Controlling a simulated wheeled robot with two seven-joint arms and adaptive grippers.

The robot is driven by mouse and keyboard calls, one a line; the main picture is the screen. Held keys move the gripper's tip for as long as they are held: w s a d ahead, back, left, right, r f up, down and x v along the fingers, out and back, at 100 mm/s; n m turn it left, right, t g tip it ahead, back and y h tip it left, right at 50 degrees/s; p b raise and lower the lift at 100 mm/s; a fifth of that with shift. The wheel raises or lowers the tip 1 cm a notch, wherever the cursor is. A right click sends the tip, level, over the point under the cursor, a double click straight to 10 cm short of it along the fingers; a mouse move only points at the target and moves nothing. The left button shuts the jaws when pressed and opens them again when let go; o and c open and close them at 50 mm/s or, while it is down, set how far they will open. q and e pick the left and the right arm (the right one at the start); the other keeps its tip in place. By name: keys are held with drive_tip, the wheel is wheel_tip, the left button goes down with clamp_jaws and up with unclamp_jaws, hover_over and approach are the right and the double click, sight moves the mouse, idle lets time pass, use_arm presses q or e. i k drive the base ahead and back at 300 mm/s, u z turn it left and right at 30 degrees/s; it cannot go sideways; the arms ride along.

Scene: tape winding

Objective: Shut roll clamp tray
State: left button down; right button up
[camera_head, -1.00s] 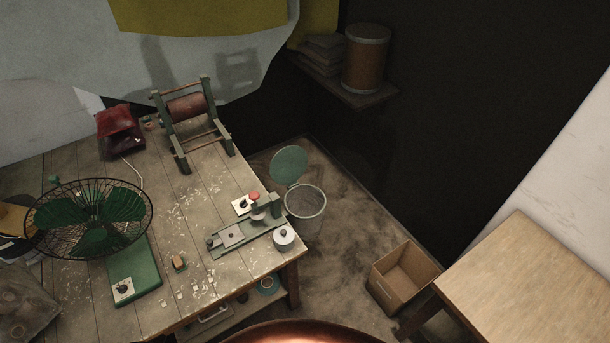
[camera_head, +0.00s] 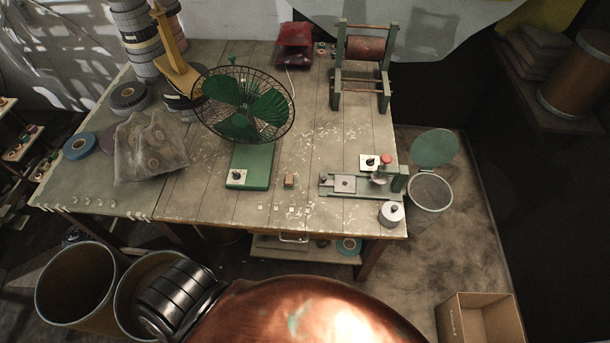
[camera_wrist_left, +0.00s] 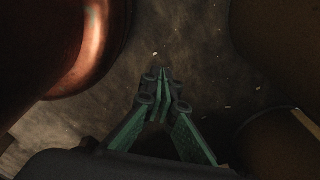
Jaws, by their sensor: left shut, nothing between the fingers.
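On the right front part of the workbench (camera_head: 320,215) lies a low green fixture (camera_head: 373,195) with a pale metal plate (camera_head: 344,184) on its left part and a red knob at its right. I cannot tell for sure that this is the roll clamp tray, nor how far it is open. Behind it stands a green frame holding a reddish-brown roll (camera_head: 366,48). My left gripper (camera_wrist_left: 164,78) shows in the left wrist view with its green fingers together and empty, above the dirty floor, away from the bench. My right gripper is not in view.
A green wire fan (camera_head: 243,105) stands mid-bench. A lidded metal pot (camera_head: 391,213) is near the bench's front right corner. Round bins (camera_head: 75,285) stand front left. A cardboard box (camera_head: 480,320) and an open-lidded bin (camera_head: 430,192) are on the floor at right.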

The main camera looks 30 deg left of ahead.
sight(341, 184)
drive_tip(key=u, duration=0.5)
